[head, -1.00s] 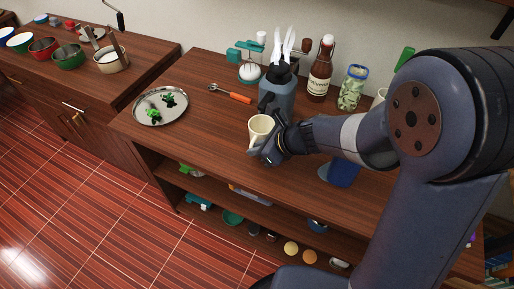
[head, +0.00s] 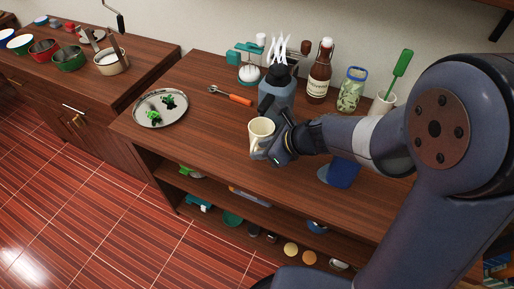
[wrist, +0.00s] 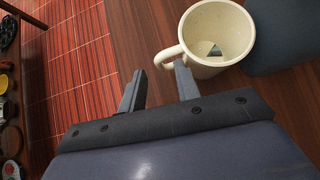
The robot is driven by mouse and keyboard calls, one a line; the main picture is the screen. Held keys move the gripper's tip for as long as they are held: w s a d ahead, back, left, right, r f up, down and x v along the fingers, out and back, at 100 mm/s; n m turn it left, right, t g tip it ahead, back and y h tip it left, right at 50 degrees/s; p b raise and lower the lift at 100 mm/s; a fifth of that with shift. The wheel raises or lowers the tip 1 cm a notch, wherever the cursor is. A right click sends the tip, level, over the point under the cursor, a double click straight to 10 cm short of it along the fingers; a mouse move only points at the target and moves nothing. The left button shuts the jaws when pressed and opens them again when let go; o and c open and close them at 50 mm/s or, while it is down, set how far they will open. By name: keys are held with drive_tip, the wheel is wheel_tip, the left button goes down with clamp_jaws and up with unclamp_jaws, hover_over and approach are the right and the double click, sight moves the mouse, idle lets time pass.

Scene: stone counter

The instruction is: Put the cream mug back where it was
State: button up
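The cream mug (head: 261,130) stands upright on the brown counter (head: 205,130), in front of a blue-grey pot. In the wrist view the mug (wrist: 216,32) is at the upper right, its handle towards my fingers. A small grey patch shows inside it; I cannot tell what it is. My gripper (head: 277,148) is at the mug's near right side in the head view. In the wrist view the fingers of my gripper (wrist: 160,72) are spread apart with a clear gap. The right fingertip overlaps the handle; I cannot tell whether it touches.
The blue-grey pot (head: 277,97) with white-tipped contents is close behind the mug. A brown bottle (head: 320,72), a green jar (head: 352,90) and a white cup (head: 382,105) stand further right. A round tray (head: 146,120), an orange-handled wrench (head: 238,99) and a blue object (head: 343,172) lie around.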

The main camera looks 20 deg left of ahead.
drive_tip(key=p+v, duration=0.1)
drive_tip(key=v, duration=0.8)
drive_tip(key=shift+s+d+r, duration=0.1)
drive_tip(key=shift+r, duration=0.05)
drive_tip(key=b+x, duration=0.2)
drive_tip(key=x, duration=1)
drive_tip(key=shift+f, duration=0.3)
drive_tip(key=shift+r, duration=0.3)
drive_tip(key=shift+d, duration=0.1)
